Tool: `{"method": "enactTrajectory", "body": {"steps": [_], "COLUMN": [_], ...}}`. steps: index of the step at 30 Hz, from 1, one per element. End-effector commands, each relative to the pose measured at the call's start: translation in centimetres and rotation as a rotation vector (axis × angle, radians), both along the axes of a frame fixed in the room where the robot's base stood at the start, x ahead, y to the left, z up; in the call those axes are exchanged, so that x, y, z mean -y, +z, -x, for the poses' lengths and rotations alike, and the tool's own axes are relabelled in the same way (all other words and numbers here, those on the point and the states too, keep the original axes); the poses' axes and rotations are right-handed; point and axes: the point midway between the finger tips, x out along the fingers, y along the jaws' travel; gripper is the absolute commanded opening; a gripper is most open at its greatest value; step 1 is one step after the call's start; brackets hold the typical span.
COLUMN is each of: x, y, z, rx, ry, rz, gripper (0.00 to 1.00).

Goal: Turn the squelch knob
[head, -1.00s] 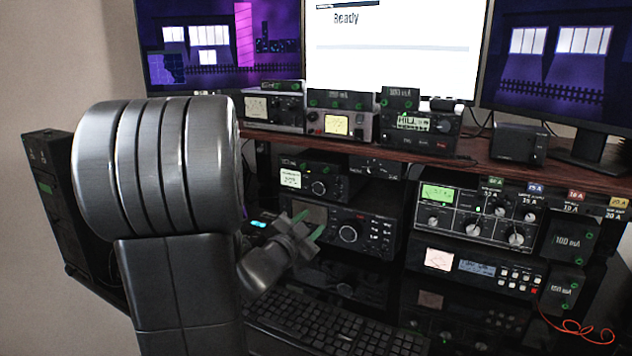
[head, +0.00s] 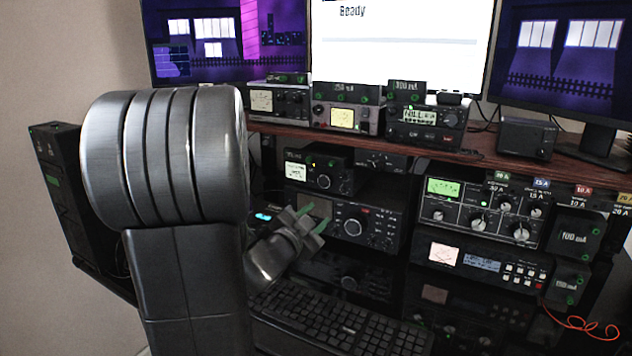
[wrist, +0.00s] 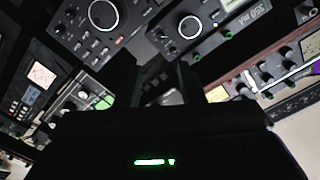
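I cannot tell which knob is the squelch knob; no such label is readable. Knobs show on the small upper radio (head: 323,182), the wider radio below it (head: 378,230) with a large dial (head: 352,228), and the tuner with a green meter (head: 478,213). My gripper (head: 311,218) is in front of the left part of the wider radio, its green-lined fingers apart and nothing visible between them. I see no contact with any knob. The wrist view, turned at an angle, shows two large ringed dials (wrist: 103,15) and (wrist: 190,27).
A keyboard (head: 345,325) lies below my gripper. A wooden shelf (head: 290,131) carrying more radios is above. A lower unit with a display (head: 480,264) stands at the right, near a red cable (head: 585,325). Monitors (head: 395,45) stand behind.

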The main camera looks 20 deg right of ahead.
Motion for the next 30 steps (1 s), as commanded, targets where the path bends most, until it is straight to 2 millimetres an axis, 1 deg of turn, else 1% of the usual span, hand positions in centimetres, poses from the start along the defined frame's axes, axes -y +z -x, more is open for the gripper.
{"method": "enactTrajectory", "body": {"steps": [2, 5, 9, 12, 17, 20, 23, 30], "x": [0.0, 0.1, 0.1, 0.1, 0.4, 1.2, 2.6, 6.6], "y": [0.3, 0.7, 0.7, 0.5, 0.1, 0.0, 0.0, 0.0], "z": [0.0, -0.1, -0.1, -0.1, -0.3, -1.0, -2.0, -5.5], "rx": [-0.037, -0.146, -0.327, -0.420, -0.477, -0.477, -0.477, -0.475], "ry": [-0.002, -0.004, -0.004, -0.001, 0.001, -0.001, -0.002, -0.001], "rz": [0.028, 0.117, 0.270, 0.354, 0.407, 0.407, 0.406, 0.406], "gripper": [0.35, 0.35, 0.35, 0.35, 0.35, 0.35, 0.35, 0.35]}}
